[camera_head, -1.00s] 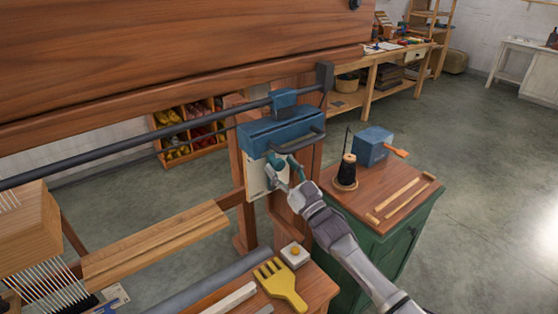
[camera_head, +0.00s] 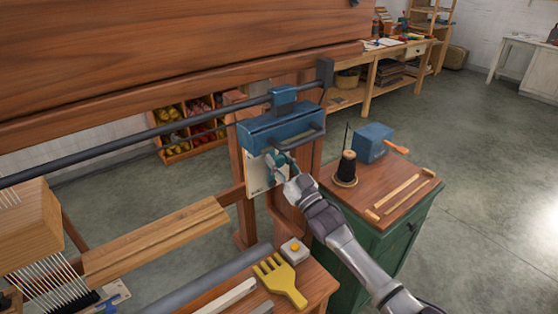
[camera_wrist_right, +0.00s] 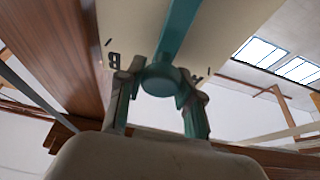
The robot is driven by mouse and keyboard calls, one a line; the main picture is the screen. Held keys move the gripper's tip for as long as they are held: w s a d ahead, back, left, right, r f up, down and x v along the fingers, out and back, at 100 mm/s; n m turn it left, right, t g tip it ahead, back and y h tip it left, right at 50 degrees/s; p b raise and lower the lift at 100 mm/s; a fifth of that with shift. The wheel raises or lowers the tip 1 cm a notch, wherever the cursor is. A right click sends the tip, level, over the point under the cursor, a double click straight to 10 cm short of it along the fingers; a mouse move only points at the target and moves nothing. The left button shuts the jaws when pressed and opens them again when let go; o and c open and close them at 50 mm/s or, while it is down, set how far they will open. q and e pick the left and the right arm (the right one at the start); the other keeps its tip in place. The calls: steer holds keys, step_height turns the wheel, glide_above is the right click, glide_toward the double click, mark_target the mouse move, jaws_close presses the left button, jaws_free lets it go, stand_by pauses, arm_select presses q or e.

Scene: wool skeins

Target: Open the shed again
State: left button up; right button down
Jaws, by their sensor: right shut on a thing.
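A pale plate (camera_head: 253,172) hangs below a blue housing (camera_head: 270,133) on the loom's right post. A teal lever with a round knob runs across the plate; in the right wrist view the lever (camera_wrist_right: 182,30) leads down to the knob (camera_wrist_right: 160,79). My right gripper (camera_head: 279,166) is at the plate, its fingers around the knob. In the wrist view the right gripper (camera_wrist_right: 160,92) has one finger on each side of the knob, shut on it. The head view shows the contact only small and partly covered by the gripper. My left gripper is not in view.
A dark bar (camera_head: 150,135) and a large wooden beam (camera_head: 180,50) cross above. A green cabinet (camera_head: 395,245) stands to the right with a black thread cone (camera_head: 348,168) and a blue box (camera_head: 373,143). A yellow comb (camera_head: 278,280) lies on the bench in front. Open floor lies right.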

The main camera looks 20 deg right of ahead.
steer(key=shift+s+a+f+n+g+y+b, duration=0.2)
steer(key=shift+s+a+n+g+y+b, duration=0.4)
steer(key=shift+n, duration=0.85)
steer(key=shift+w+a+f+n+g+y+b, duration=0.1)
steer(key=shift+a+f+n+g+y, duration=0.15)
steer(key=shift+a+n+y, duration=0.9)
steer(key=shift+s+a+f+n+g+y+b, duration=0.25)
steer(key=shift+s+a+n+g+b, duration=0.25)
steer(key=shift+n, duration=1.2)
steer(key=shift+w+a, duration=0.1)
steer(key=shift+w, duration=0.05)
steer(key=c, duration=0.7)
jaws_free()
steer(key=shift+c, duration=0.2)
